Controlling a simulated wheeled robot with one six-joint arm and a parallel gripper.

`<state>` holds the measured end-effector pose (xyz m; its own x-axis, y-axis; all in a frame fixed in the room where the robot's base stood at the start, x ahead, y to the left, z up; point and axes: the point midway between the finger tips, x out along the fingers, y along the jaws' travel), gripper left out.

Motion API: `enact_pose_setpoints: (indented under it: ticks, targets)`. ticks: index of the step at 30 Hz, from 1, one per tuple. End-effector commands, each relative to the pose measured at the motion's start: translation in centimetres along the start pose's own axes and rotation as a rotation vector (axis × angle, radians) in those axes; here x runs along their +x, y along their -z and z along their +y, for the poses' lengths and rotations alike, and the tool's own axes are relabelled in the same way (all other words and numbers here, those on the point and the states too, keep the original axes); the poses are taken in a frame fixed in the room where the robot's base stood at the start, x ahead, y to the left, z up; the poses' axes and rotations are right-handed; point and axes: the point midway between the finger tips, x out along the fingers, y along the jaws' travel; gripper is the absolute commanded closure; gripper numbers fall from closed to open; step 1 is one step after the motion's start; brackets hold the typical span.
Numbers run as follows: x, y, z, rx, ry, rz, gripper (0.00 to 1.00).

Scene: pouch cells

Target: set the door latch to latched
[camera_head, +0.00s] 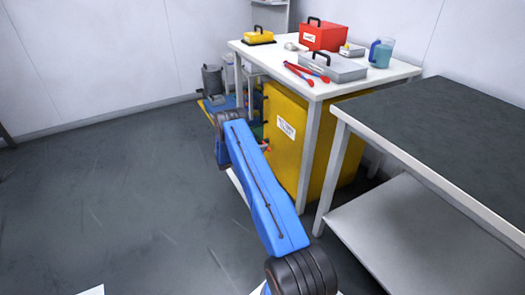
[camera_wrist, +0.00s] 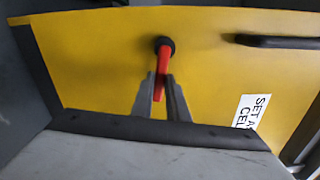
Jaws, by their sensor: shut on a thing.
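The door latch is a red lever (camera_wrist: 161,66) on a round black pivot (camera_wrist: 165,46), mounted on the yellow cabinet door (camera_wrist: 100,60). In the wrist view the lever points down from the pivot, towards my gripper. My gripper (camera_wrist: 159,80) is shut on the lever's lower end, with one grey finger on each side. In the head view the yellow cabinet (camera_head: 285,155) stands under the white table. A small red bit of the latch (camera_head: 267,147) shows beside my blue arm, which hides most of the gripper there.
A black bar handle (camera_wrist: 280,41) and a white label (camera_wrist: 250,111) are on the door. The white table (camera_head: 340,88) holds a red toolbox (camera_head: 323,36), a grey case (camera_head: 333,68), red tongs (camera_head: 300,76) and a jug (camera_head: 381,53). A dark-topped bench (camera_head: 440,125) stands at right. Floor at left is clear.

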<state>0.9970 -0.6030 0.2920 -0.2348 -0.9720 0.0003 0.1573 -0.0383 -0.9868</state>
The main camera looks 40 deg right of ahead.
Motion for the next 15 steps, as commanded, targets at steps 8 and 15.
enact_pose_setpoints:
  ticks: [8, 15]
  targets:
    - [-0.12, -0.2, -0.45, -0.09, -0.001, -0.004, 1.0]
    - [-0.13, -0.23, -0.54, -0.111, -0.001, -0.005, 1.0]
